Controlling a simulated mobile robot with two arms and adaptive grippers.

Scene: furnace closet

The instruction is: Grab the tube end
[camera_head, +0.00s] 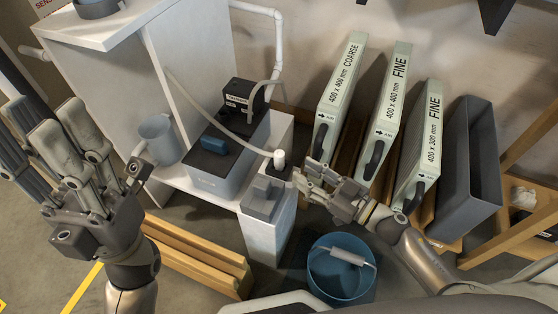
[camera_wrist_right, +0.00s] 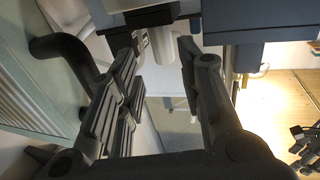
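A pale thin tube (camera_head: 222,130) curves down across the white unit to a white cylindrical tube end (camera_head: 279,158). The tube end stands upright beside a grey block (camera_head: 262,196) on the white stand. My right gripper (camera_head: 298,180) is just right of the tube end, with its fingers apart. In the right wrist view a white cylinder (camera_wrist_right: 162,46), apparently the tube end, shows between the open fingers of the right gripper (camera_wrist_right: 158,52); contact cannot be told. My left gripper (camera_head: 45,125) is raised at the left, open and empty.
A black pump (camera_head: 243,98) and a grey box with a blue part (camera_head: 214,146) stand behind. Labelled filters (camera_head: 388,110) lean at right. A blue bucket (camera_head: 338,278) is on the floor below my right arm.

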